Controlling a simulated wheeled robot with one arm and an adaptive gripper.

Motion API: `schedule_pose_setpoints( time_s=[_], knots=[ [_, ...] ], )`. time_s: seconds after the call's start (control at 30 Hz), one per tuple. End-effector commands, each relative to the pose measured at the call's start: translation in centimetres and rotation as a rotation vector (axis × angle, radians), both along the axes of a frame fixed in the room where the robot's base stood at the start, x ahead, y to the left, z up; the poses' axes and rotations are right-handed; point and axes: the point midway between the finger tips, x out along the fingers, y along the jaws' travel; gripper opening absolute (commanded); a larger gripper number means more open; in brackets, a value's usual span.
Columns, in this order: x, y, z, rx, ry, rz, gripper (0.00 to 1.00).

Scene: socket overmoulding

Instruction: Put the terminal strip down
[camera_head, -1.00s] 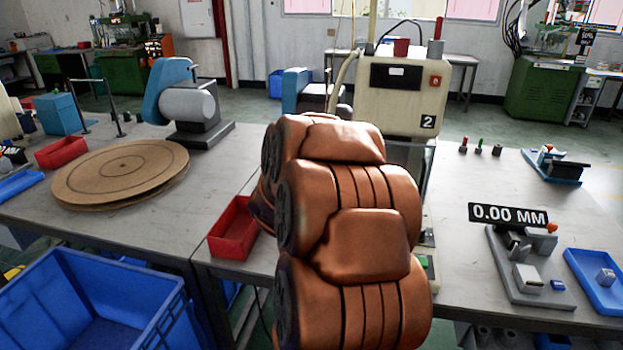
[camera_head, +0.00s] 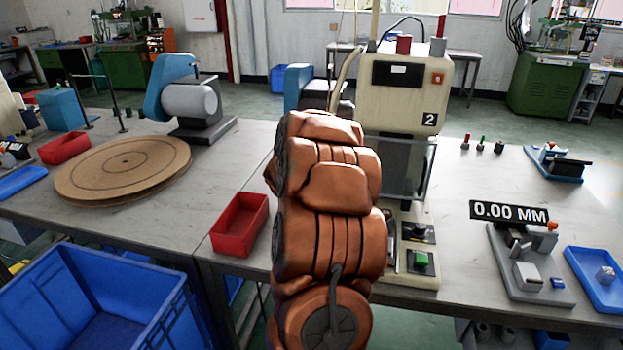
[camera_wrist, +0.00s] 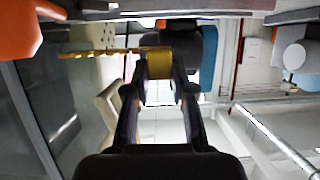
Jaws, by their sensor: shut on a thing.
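In the wrist view my gripper (camera_wrist: 160,82) is shut on the terminal strip (camera_wrist: 158,65). The strip is yellow; a wide part sits between the two fingertips. A thin toothed length reaches from there to the left of the picture. In the head view my own orange arm hides the gripper and the strip. The arm stands in front of the cream machine (camera_head: 403,85) marked 2. I cannot tell whether the strip touches anything.
A red tray (camera_head: 240,224) lies left of my arm on the bench. A round brown board (camera_head: 125,168) is farther left. A gauge fixture (camera_head: 528,262) and a blue tray (camera_head: 597,280) are at the right. A blue crate (camera_head: 165,308) stands at front left. Bench between machine and gauge is clear.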

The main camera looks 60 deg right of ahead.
Motion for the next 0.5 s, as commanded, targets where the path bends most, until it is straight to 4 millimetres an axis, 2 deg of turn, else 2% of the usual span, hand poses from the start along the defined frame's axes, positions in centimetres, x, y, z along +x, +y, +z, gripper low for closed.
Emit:
schedule_pose_setpoints(
  time_s=[0.17,0.27,0.5],
  knots=[
    [0.6,-1.1,-0.6,0.001,0.002,-0.001,0.00],
    [0.6,-0.9,-2.2,0.005,0.004,0.002,0.00],
    [0.6,-1.0,-3.2,0.001,0.003,0.000,0.00]
  ],
)
